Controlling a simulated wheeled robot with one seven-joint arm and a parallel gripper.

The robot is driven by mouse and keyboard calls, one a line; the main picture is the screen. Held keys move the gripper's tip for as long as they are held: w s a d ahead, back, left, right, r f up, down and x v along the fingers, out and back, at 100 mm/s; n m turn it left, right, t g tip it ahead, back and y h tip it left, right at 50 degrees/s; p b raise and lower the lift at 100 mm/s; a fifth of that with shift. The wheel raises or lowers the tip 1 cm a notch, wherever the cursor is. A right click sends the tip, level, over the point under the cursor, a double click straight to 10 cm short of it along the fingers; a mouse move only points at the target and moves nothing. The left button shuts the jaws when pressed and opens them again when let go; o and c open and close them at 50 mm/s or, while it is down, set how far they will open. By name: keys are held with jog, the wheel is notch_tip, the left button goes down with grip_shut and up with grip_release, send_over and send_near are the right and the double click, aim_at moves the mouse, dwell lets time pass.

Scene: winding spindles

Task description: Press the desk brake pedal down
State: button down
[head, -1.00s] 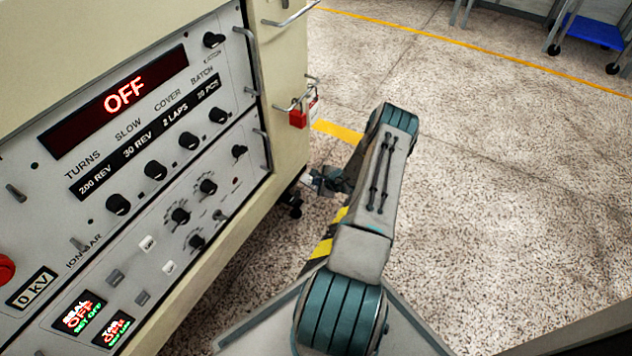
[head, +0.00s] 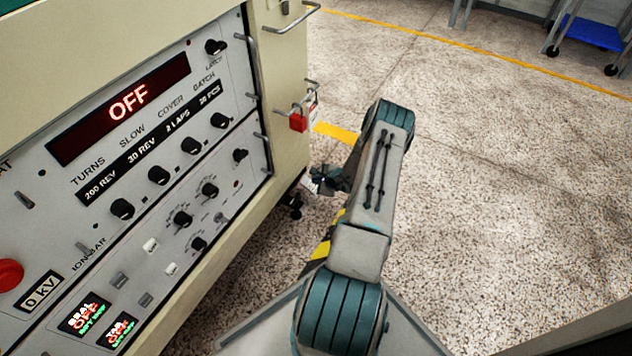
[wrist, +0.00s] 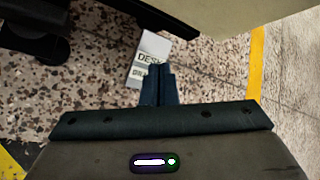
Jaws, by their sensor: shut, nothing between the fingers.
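The desk brake pedal shows in the wrist view as a pale plate (wrist: 153,48) lettered "DESK" and partly "BRA"; my fingers cover part of it. My gripper (wrist: 158,70) is shut and empty, with its fingertips over the plate's lower right part. I cannot tell whether they touch it. In the head view my gripper (head: 322,182) is low beside the cabinet's lower right corner, partly hidden by my arm. A small pale patch beside it may be the plate, too small to be sure.
The cream cabinet (head: 287,90) with its control panel (head: 150,165) stands close on the left, its display reading OFF. A red padlock (head: 298,122) hangs on its side. A dark caster (head: 294,204) is under it. Speckled floor (head: 500,190) is open to the right.

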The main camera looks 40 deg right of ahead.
jog(key=shift+r, duration=0.55)
notch_tip(320, 180, up, 5)
jog(key=p, duration=0.3)
jog(key=shift+p, duration=0.35)
jog(key=shift+s, duration=0.1)
